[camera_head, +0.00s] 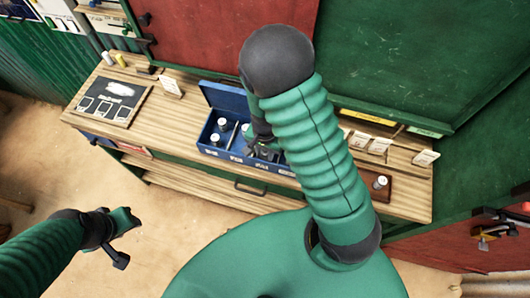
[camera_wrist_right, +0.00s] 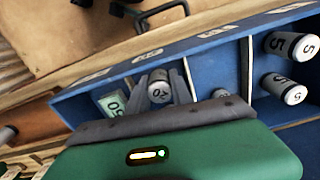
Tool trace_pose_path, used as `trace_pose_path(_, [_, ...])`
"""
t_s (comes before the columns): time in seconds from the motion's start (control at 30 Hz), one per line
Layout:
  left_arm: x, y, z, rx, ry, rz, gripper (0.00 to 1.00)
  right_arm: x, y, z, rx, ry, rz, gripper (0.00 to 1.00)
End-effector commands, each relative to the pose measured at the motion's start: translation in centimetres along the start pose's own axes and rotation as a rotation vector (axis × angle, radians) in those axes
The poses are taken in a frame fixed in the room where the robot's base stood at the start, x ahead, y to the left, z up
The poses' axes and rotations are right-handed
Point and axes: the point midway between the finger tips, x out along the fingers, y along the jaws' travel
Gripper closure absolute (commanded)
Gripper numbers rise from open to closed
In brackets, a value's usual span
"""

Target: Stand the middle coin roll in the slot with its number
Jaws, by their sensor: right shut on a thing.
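My right gripper (camera_head: 262,150) reaches down into the open blue coin box (camera_head: 206,136) on the bench. In the right wrist view its grey fingers (camera_wrist_right: 160,85) are closed around a pale coin roll (camera_wrist_right: 159,92), inside or just above a middle compartment. The roll's end carries a two-digit number ending in 0; its first digit is unclear. Two rolls marked 5 (camera_wrist_right: 291,45) are in the compartment at the right. Another roll (camera_wrist_right: 220,93) is mostly hidden behind the gripper. My left gripper (camera_head: 122,240) hangs clear of the bench; its jaw opening is unclear.
A greenish piece marked 50 (camera_wrist_right: 113,103) is in the box's left compartment in the wrist view. A brown tray (camera_head: 370,192) with a roll (camera_head: 380,182) stands at the bench's right. A dark board (camera_head: 110,101) lies at the left.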

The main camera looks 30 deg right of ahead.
Motion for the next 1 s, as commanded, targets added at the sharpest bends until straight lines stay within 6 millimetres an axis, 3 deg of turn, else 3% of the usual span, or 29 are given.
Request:
trace_pose_path(0.13, [0.2, 0.0, 0.1, 0.0, 0.0, 0.0, 0.64, 0.3, 0.0, 0.0, 0.0, 0.0, 0.0, 1.0])
trace_pose_path(0.17, [0.2, 0.0, 0.1, 0.0, 0.0, 0.0, 0.64, 0.3, 0.0, 0.0, 0.0, 0.0, 0.001, 0.72])
trace_pose_path(0.33, [0.1, 0.0, 0.0, 0.0, 0.0, 0.0, 0.64, 0.2, 0.0, 0.0, -0.001, -0.001, 0.001, 0.52])
trace_pose_path(0.7, [-0.3, 0.0, -0.1, 0.0, 0.0, 0.0, 0.64, -0.7, -0.1, 0.0, -0.002, 0.0, -0.001, 0.52])
trace_pose_path(1.0, [-2.0, 0.0, -0.5, 0.0, 0.0, 0.0, 0.64, -8.2, -0.2, 0.0, -0.004, 0.003, -0.005, 0.52])
